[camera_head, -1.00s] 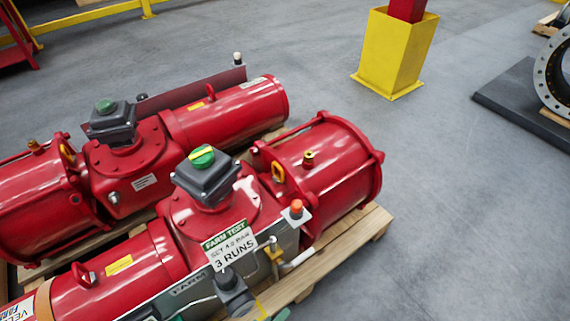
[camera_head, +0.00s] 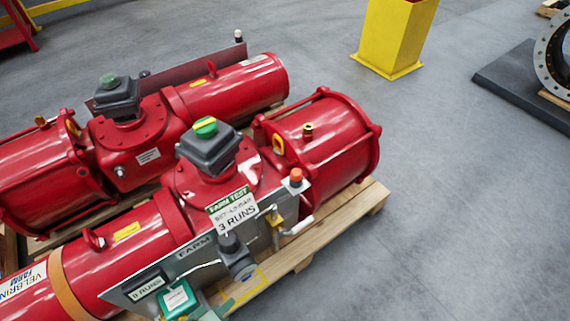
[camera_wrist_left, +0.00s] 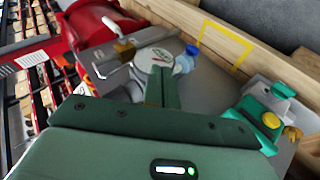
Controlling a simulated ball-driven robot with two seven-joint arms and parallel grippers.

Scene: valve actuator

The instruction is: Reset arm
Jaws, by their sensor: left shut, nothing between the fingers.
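My left gripper (camera_wrist_left: 158,82) shows from its dark green body to its fingers in the left wrist view. The fingers are together with nothing between them. Their tips point at a round pale dial (camera_wrist_left: 158,62) on the grey panel; I cannot tell whether they touch it. In the head view only a small grey-green part near the bottom edge may be this gripper. The near red valve actuator (camera_head: 205,190) lies on a wooden pallet (camera_head: 345,222), with its grey panel (camera_head: 185,262) in front. My right gripper is in neither view.
A second red actuator (camera_head: 225,88) lies behind the near one. A green box (camera_head: 178,299) sits at the panel's lower end. A yellow post base (camera_head: 390,38) and a dark floor plate (camera_head: 515,85) stand beyond. The grey floor at right is clear.

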